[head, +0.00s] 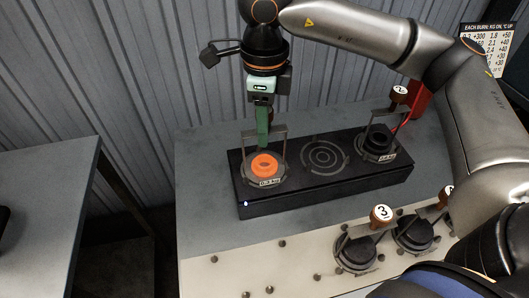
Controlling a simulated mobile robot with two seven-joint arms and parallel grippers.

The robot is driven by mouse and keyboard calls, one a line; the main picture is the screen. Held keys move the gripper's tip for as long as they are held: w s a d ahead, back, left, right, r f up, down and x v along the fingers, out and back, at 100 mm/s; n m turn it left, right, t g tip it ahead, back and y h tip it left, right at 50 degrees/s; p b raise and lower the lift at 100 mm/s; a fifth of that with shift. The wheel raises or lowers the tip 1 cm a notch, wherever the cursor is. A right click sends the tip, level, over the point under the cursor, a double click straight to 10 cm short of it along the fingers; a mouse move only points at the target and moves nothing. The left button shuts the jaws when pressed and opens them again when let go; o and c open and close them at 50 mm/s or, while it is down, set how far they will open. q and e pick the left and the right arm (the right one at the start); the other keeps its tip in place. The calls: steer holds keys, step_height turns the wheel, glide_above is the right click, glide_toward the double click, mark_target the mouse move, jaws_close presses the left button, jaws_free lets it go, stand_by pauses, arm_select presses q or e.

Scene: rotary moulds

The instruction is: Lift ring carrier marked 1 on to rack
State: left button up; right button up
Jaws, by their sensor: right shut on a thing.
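My right gripper (263,125) comes down from above at the left end of a long black block. It is shut on the upright handle of a ring carrier (281,181). This carrier has a grey base around a glowing orange mould (264,164). It sits on, or very close to, the block's left place; I cannot tell whether it touches. Its number is hidden. The black block (300,202) has bare concentric rings in the middle. A second carrier (379,156) with a dark mould stands at its right end; its number disc (400,90) is hard to read. My left gripper is out of view.
A pale board with holes (225,276) lies in front, bearing a carrier marked 3 (381,213) and another carrier (413,238), partly covered by my arm. A grey table (40,200) stands left across a gap. A number sign (488,42) is at the upper right.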

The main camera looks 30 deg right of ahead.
jaws_close()
steer(key=shift+r, duration=0.1)
stand_by(0.7)
